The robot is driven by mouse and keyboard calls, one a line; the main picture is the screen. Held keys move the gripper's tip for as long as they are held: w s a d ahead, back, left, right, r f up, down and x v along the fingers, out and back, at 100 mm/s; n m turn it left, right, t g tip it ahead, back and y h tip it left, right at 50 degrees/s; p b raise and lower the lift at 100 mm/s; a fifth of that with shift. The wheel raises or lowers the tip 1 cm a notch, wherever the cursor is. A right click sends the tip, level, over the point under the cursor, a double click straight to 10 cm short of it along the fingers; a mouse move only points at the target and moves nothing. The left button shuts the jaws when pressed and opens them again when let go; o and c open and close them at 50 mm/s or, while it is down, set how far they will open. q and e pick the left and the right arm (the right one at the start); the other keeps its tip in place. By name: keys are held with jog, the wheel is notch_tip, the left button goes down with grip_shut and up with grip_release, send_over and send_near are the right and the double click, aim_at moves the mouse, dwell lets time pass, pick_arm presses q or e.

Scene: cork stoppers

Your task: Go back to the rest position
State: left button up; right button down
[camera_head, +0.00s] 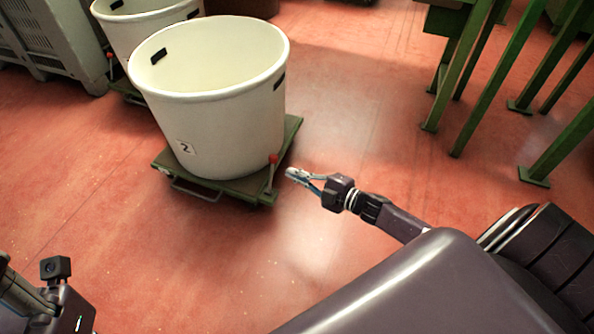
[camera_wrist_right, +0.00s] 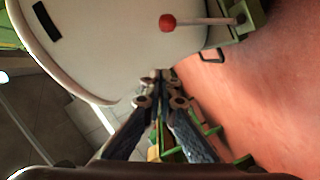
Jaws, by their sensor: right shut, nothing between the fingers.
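My right gripper (camera_head: 297,176) is shut and empty in the head view, held over the floor just right of the cart's red-knobbed lever. Its closed fingers also show in the right wrist view (camera_wrist_right: 160,82). My left arm (camera_head: 50,300) shows at the lower left corner of the head view; its gripper fingers cannot be seen.
A large white tub (camera_head: 225,120) marked 2 stands on a green cart (camera_head: 245,187) with a red-knobbed lever (camera_head: 272,160). A second white tub (camera_head: 125,30) is behind it. Green metal legs (camera_head: 497,75) stand at right. Red floor (camera_head: 180,270) is clear in front.

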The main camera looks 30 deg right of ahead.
jog(key=shift+s+d, duration=0.15)
jog(key=shift+s, duration=0.25)
